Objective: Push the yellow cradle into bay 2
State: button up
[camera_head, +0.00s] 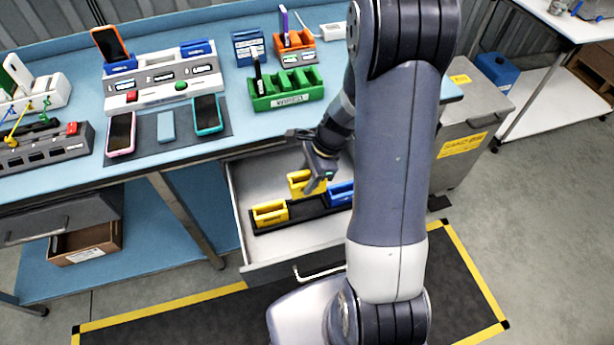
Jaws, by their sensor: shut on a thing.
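My gripper (318,180) is down in the open drawer, shut on a small yellow cradle (298,187). This cradle is at or just above the back edge of a black bay rail (305,210), near the rail's middle; I cannot tell whether it touches the rail. A second yellow cradle (270,214) sits at the rail's left end. A blue cradle (341,194) sits toward the right end, partly hidden by my arm. The middle stretch of the rail between them looks empty. Bay numbers are not readable.
The drawer (264,169) is pulled out below the blue bench; its front handle (318,272) faces me. The bench above holds a green rack (287,88), a white charging station (165,80) and phones on a dark mat (167,131). My arm hides the drawer's right side.

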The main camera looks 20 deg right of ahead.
jog(key=shift+r, duration=0.35)
jog(key=shift+r+p, duration=1.45)
jog(key=shift+p, duration=0.1)
